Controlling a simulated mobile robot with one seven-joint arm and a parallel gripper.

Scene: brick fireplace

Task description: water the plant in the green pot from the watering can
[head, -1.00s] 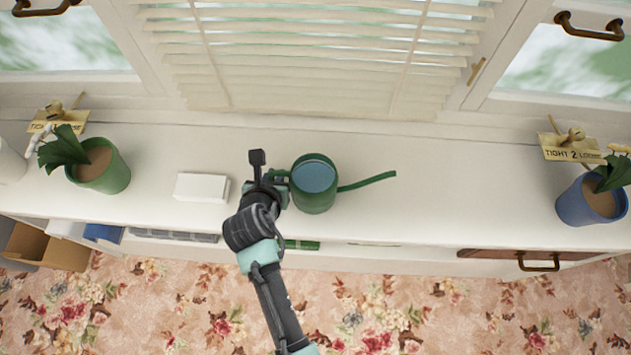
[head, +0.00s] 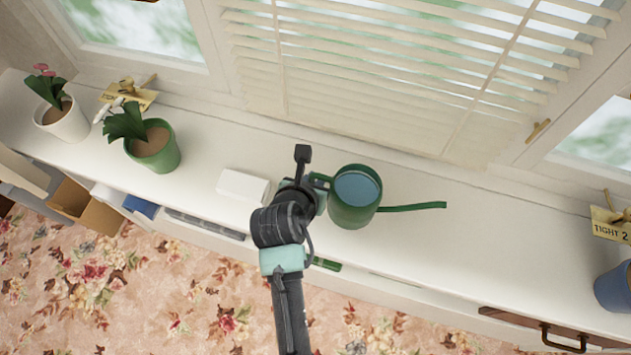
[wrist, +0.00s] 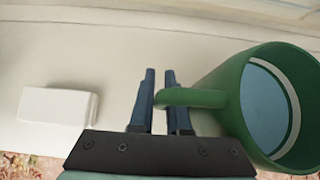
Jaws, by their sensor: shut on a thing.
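A green watering can (head: 353,209) full of bluish water is at the middle of the white sill, its long spout pointing right. It also shows in the wrist view (wrist: 232,108), with its handle between my fingers. My gripper (head: 318,183) is shut on the handle at the can's left side. The can is upright; I cannot tell whether it touches the sill. The green pot (head: 163,157) stands on the sill to the left, holding brown soil and a plant with dark green leaves (head: 124,121) and a white bloom.
A white block (head: 241,186) lies on the sill between the green pot and my gripper. A white pot (head: 67,124) with pink flowers stands at far left, a blue pot (head: 615,287) at far right. Yellow signs and window frames line the back.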

